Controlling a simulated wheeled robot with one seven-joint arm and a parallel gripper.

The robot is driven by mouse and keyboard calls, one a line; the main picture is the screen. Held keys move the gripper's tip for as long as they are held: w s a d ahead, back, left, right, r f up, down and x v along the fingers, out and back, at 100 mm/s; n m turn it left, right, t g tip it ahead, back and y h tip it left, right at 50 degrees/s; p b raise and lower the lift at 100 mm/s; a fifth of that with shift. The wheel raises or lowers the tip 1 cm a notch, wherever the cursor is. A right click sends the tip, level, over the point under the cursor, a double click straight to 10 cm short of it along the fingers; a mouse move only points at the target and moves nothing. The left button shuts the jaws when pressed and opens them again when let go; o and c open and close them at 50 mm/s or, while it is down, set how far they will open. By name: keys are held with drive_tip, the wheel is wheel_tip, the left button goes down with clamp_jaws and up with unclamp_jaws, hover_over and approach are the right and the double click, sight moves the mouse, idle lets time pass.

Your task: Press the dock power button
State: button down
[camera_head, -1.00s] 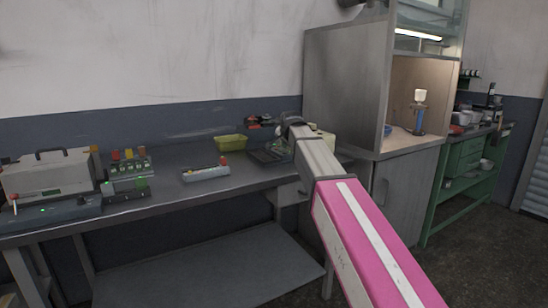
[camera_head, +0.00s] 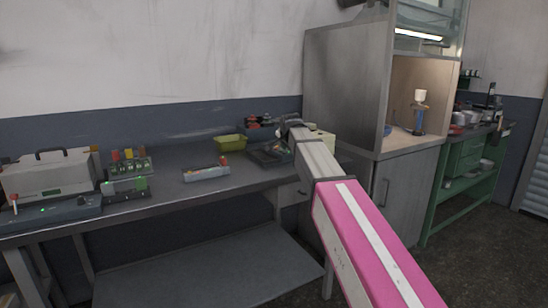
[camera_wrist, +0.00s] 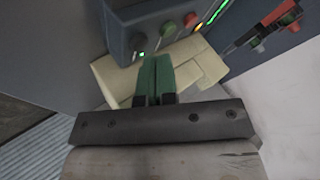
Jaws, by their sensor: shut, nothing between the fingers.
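In the wrist view a dark grey control box (camera_wrist: 150,17) has a row of controls on its face: a black knob (camera_wrist: 138,42) with a small lit green light, a green button (camera_wrist: 168,29), a red button (camera_wrist: 190,20) and a yellow light. I cannot tell for sure which one is the dock power button. My gripper (camera_wrist: 155,58) has green fingers that are shut and empty. Its tips appear just below the black knob and green button; I cannot tell whether they touch the box. In the head view my arm hides the fingertips.
A pale yellow block (camera_wrist: 110,75) lies around my fingers in the wrist view. The grey workbench (camera_head: 160,205) holds a yellow bin (camera_head: 231,142), a dark tray (camera_head: 268,155) and a white case (camera_head: 50,175). A tall metal cabinet (camera_head: 345,90) stands to the right.

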drive_tip(key=shift+f, duration=0.45)
idle(0.7)
drive_tip(key=shift+r, duration=0.9)
drive_tip(key=shift+r, duration=0.1)
drive_tip(key=shift+r, duration=2.9)
